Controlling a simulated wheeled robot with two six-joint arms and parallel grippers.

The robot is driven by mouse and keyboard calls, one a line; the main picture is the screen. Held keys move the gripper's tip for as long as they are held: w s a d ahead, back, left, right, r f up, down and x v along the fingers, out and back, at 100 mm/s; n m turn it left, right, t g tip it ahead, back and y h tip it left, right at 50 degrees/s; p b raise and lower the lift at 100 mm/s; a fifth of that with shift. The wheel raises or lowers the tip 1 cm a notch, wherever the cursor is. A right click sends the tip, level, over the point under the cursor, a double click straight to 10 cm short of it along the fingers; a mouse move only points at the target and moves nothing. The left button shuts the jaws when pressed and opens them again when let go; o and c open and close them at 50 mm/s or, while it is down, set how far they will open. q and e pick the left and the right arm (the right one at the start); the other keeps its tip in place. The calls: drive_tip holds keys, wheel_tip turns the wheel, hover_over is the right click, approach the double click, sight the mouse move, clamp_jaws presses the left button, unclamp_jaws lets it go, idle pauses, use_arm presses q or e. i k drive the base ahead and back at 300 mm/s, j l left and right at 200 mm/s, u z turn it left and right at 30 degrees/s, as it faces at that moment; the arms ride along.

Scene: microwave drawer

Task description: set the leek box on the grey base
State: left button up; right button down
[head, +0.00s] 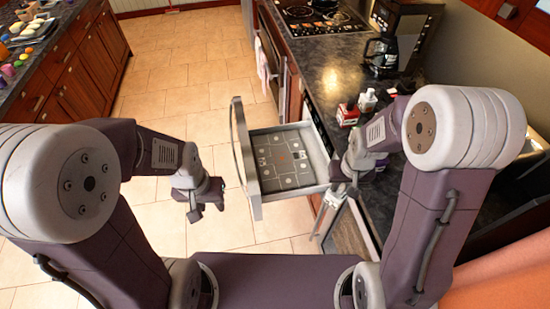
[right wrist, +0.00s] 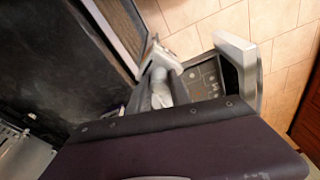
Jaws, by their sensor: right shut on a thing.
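The grey base (head: 268,172) is the flat, marked bottom of the pulled-out drawer, in the middle of the head view. My right gripper (head: 338,188) is at the drawer's right end, by the counter edge. It is shut on a small pale thing, mostly hidden by the gripper; I cannot tell for sure that it is the leek box. In the right wrist view the drawer with the base (right wrist: 205,80) lies right of my gripper. My left gripper (head: 207,200) is open and empty over the floor, left of the drawer.
The drawer front (head: 243,150) stands up at the left end of the drawer. A red box (head: 347,114) and a white bottle (head: 367,100) are on the dark counter, near a coffee maker (head: 381,54). A stove (head: 318,18) is behind. The tiled floor left of the drawer is clear.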

sight(282, 158)
drive_tip(key=i+j+u, duration=0.1)
drive_tip(key=i+u, duration=0.4)
drive_tip(key=u, duration=0.2)
drive_tip(key=i+u, duration=0.35)
drive_tip(key=k+l, duration=0.05)
